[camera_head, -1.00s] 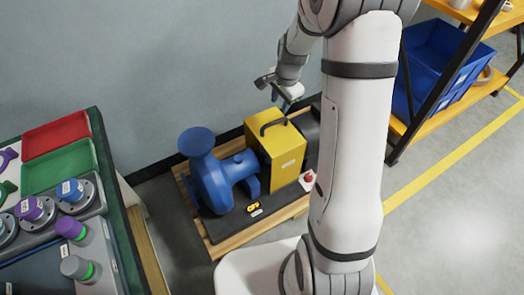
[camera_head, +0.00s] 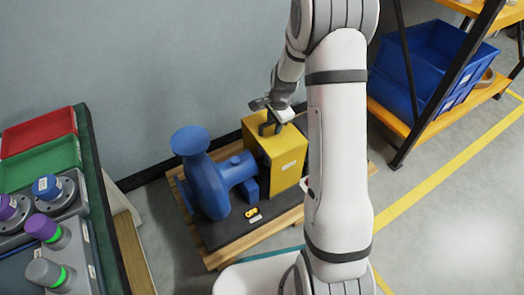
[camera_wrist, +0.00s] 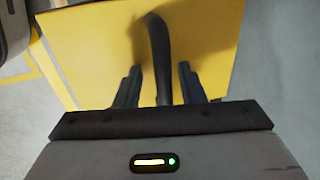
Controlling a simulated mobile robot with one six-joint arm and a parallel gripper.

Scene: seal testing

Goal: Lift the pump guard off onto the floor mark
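The pump guard (camera_head: 275,157) is a yellow box with a dark handle on top, standing beside the blue pump (camera_head: 213,183) on the skid. My gripper (camera_head: 277,117) is down at the handle. In the wrist view, the dark handle (camera_wrist: 160,50) runs between the two fingers of my gripper (camera_wrist: 159,75). The fingers are apart, with a gap showing on each side of the handle. The guard's yellow top (camera_wrist: 95,50) fills much of that view. A yellow line (camera_wrist: 46,72) lies on the grey floor at its left; I cannot tell whether it is the floor mark.
The skid has a wooden base (camera_head: 218,260). A bench with a red tray (camera_head: 40,130) and a green tray (camera_head: 45,165) stands at the left. A shelf with blue bins (camera_head: 425,65) stands at the right. Grey floor with a yellow line (camera_head: 450,163) is open at the lower right.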

